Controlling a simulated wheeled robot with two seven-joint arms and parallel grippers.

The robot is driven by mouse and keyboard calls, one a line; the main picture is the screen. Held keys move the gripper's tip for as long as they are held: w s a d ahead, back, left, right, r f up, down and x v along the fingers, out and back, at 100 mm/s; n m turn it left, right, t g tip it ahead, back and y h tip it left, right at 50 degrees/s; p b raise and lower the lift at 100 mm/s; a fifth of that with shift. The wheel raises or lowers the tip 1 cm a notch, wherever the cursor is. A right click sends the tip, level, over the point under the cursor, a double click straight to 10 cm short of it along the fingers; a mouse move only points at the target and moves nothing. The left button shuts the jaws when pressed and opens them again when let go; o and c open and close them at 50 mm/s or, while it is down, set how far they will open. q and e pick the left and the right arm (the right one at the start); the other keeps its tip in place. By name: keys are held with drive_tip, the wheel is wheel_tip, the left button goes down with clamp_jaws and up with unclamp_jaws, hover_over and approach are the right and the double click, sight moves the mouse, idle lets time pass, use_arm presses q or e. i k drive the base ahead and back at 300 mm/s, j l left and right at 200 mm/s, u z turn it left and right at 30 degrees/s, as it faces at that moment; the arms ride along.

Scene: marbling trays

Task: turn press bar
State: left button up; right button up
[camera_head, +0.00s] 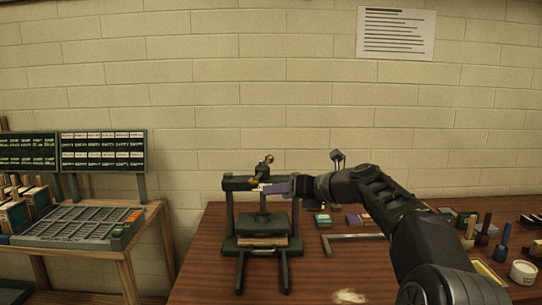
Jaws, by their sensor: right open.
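A dark screw press (240,243) stands on the brown table. Its press bar (262,170) sits on top, with a brass ball at each end, and runs at a slant. My right arm reaches in from the right, and my right gripper (268,188) is open at the press's top beam, just below and beside the bar. I cannot tell whether the fingers touch the bar or the beam. Part of the beam's right side is hidden behind the gripper. My left gripper is not in view.
A grey metal L-shaped bar (352,237) and small coloured blocks (323,220) lie right of the press. Stampers, jars and a white cup (523,272) crowd the table's right. A type case (80,226) stands on a separate stand at left. The table's front left is clear.

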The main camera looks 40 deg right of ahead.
sight(262, 173)
drive_tip(key=i+l, duration=0.85)
drive_tip(key=l, duration=0.3)
